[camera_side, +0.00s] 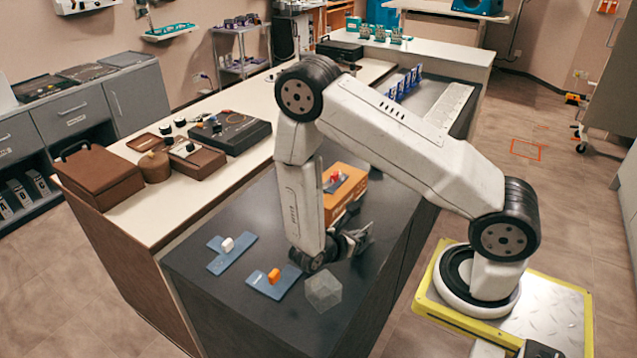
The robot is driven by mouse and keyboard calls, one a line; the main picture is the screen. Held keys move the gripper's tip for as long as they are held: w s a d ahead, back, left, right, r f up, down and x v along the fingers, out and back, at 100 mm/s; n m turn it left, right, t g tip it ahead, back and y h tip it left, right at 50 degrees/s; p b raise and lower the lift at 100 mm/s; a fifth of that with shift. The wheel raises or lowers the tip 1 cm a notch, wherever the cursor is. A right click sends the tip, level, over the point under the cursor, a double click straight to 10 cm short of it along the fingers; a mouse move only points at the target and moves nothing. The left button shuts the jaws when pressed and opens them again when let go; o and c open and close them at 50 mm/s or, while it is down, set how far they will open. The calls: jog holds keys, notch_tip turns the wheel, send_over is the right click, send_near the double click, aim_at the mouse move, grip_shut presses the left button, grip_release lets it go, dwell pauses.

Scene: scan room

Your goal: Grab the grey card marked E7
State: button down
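I cannot make out a grey card marked E7, and no marking of that kind is legible in this view. My gripper (358,240) is low over the dark worktop (240,310), pointing right, just right of my wrist. Its dark fingers are small and partly behind my arm, so I cannot tell whether they are open or shut, or whether they hold anything. Several upright blue cards (404,84) stand in a row at the far end of the dark worktop, well away from my gripper.
A clear cube (323,291) stands just in front of my wrist. Blue plates carry a white block (228,244) and an orange block (273,276) to the left. An orange box (345,190) stands behind my forearm.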

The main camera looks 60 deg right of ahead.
jog(key=shift+r, duration=4.25)
jog(key=shift+r, duration=0.1)
